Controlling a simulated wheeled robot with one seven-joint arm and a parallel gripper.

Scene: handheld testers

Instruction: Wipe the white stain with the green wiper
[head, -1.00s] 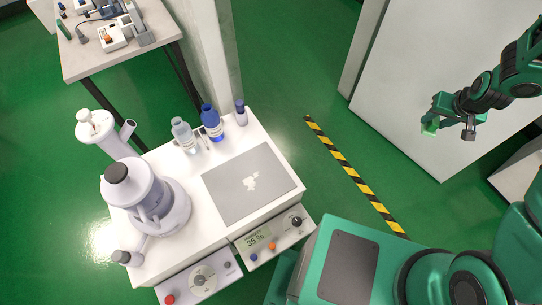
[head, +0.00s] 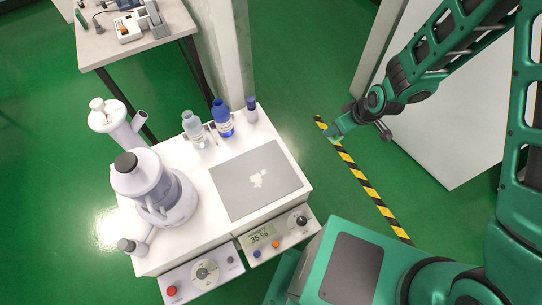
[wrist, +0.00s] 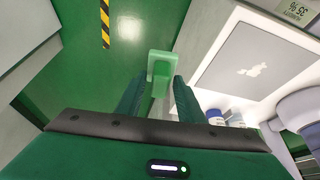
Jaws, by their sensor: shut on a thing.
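The white stain (head: 258,179) is a small irregular patch on the grey plate (head: 232,191) that lies on the white bench top. It also shows in the wrist view (wrist: 252,70). My gripper (head: 337,131) is right of the bench, over the floor near the striped tape, apart from the plate. In the wrist view my gripper (wrist: 160,88) is shut on the green wiper (wrist: 162,64), which sticks out between the fingers. In the head view the wiper is small and hard to make out at the fingertips.
On the bench stand a clear bottle (head: 195,131), a blue bottle (head: 222,119) and a small dark-capped vial (head: 251,110) behind the plate. A large white apparatus (head: 160,190) stands left. Control panels (head: 275,238) front the bench. A pale cabinet (head: 440,135) stands right.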

